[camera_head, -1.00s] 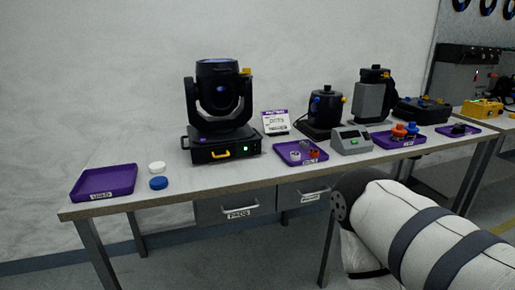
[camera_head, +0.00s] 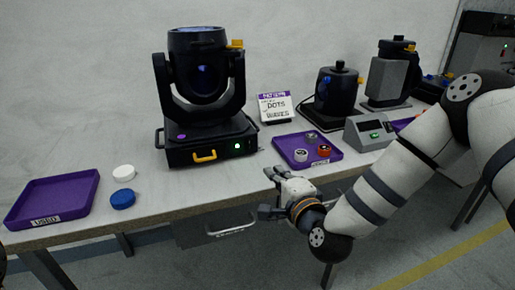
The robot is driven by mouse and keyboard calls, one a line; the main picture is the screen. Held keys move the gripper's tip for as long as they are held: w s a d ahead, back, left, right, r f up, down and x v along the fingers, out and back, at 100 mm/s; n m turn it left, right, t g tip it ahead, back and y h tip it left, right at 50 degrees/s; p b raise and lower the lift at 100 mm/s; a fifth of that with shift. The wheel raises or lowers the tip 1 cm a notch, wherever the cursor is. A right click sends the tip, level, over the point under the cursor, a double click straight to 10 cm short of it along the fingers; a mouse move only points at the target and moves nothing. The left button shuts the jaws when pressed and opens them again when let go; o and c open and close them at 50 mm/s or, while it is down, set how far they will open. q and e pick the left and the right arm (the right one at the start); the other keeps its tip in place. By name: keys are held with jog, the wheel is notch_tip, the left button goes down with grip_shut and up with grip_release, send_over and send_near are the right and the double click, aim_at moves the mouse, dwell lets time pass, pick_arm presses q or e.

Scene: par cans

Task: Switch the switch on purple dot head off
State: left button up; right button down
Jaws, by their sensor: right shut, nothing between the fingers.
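The purple dot head (camera_head: 200,95) is a black moving-head lamp on the table, with a purple dot (camera_head: 182,136) on the front of its base. A small green-lit spot (camera_head: 237,146) shows at the right of that base front, near a yellow handle (camera_head: 205,156). I cannot tell the switch's shape or position at this size. My right gripper (camera_head: 276,181) is shut and empty at the table's front edge, in front of and to the right of the base, apart from it. My left gripper is not in view.
A purple tray (camera_head: 285,143) with several small round parts lies right of the head. A grey box (camera_head: 371,131) with a green display stands beyond it. White (camera_head: 124,172) and blue (camera_head: 122,198) caps and a purple tray (camera_head: 75,181) are at left. A pattern sign (camera_head: 275,107) stands behind.

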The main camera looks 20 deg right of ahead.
aim_at(253, 148)
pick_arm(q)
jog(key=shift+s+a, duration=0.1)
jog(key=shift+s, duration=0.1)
pick_arm(e)
jog(key=shift+s+r, duration=0.1)
jog(key=shift+s, duration=0.1)
jog(key=w, duration=0.4)
jog(key=w+f+b, duration=0.1)
jog(key=w, duration=0.3)
jog(key=w+f+b, duration=0.1)
jog(key=w, duration=0.4)
jog(key=shift+a+f, duration=0.15)
jog(key=shift+a, duration=0.15)
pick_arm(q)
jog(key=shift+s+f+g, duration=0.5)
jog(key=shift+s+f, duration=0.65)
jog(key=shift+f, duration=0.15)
pick_arm(e)
jog(key=shift+w, duration=0.5)
